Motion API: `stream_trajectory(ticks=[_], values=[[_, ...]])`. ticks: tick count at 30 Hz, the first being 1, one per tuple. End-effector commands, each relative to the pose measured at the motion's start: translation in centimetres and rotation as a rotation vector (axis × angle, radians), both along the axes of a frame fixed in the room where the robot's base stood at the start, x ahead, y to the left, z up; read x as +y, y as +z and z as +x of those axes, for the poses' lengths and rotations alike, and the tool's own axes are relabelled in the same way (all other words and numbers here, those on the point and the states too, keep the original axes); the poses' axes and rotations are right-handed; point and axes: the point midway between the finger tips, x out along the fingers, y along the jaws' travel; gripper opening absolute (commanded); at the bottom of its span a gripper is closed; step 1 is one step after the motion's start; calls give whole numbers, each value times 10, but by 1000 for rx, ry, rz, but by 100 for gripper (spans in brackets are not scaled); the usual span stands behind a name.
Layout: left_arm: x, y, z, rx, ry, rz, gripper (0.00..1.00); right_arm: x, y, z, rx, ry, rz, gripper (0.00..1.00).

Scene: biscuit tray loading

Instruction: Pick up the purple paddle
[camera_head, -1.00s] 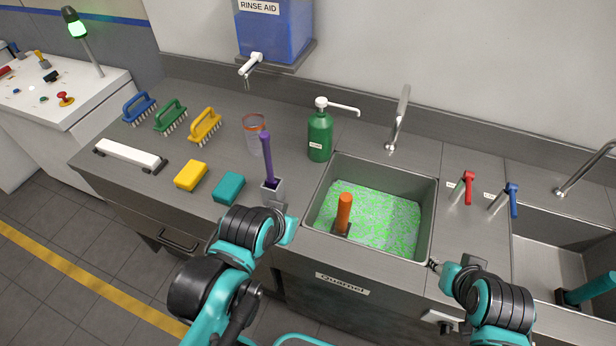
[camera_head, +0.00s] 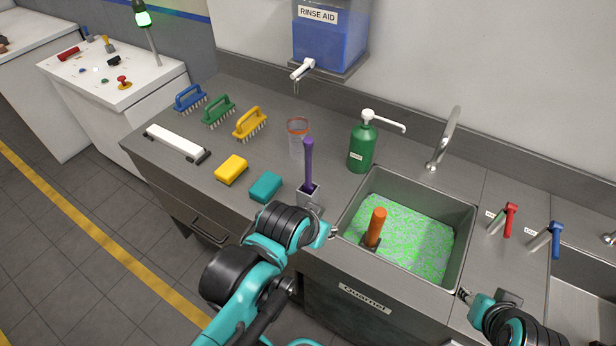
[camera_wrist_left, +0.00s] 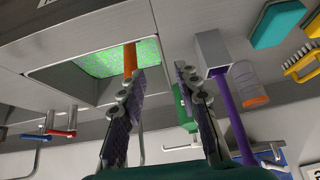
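The purple paddle (camera_head: 308,160) stands upright in a small grey holder (camera_head: 309,196) on the counter, left of the sink. Its lower end is hidden inside the holder. In the left wrist view the paddle (camera_wrist_left: 236,125) and the holder (camera_wrist_left: 210,52) appear to the right of the fingers. My left gripper (camera_head: 332,232) is at the counter's front edge, just right of and in front of the holder, not touching the paddle. In the wrist view its fingers (camera_wrist_left: 160,73) are apart with nothing between them. My right gripper (camera_head: 464,294) is near the sink's front right corner; its fingers are too small to read.
The sink (camera_head: 467,235) holds green-speckled liquid and an orange-handled tool (camera_head: 376,225). A green pump bottle (camera_head: 362,148) and a clear cup (camera_head: 297,140) stand behind the paddle. Teal (camera_head: 266,187) and yellow (camera_head: 231,170) sponges lie to its left, with several brushes beyond.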

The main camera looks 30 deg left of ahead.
Motion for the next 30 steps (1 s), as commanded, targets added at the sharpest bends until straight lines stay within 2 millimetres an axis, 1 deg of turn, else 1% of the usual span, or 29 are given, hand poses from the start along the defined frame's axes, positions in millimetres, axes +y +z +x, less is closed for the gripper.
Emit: stream_trajectory(ticks=[1,2,5,6,9,12,15,21,23,24,27,30], values=[[3,18,5,16,-34,28,40,0,16,0,0,0,0,37],[4,27,9,32,-67,53,40,0,24,0,0,0,0,37],[14,63,24,102,-226,161,40,0,59,0,0,0,0,37],[18,79,32,136,-306,208,40,0,75,0,0,0,0,37],[31,112,51,223,-526,316,40,0,113,0,0,0,0,37],[44,137,70,302,-753,399,40,0,148,0,0,0,0,37],[57,153,85,361,-961,452,40,0,175,0,0,0,0,37],[77,170,107,425,-1287,502,40,0,215,0,0,0,0,37],[82,170,113,436,-1376,508,40,0,222,0,0,0,0,37],[86,165,116,441,-1429,511,40,0,221,0,0,0,0,37],[92,143,121,449,-1537,513,40,0,209,0,0,0,0,37],[96,129,125,451,-1612,514,40,0,202,0,0,0,0,37]])
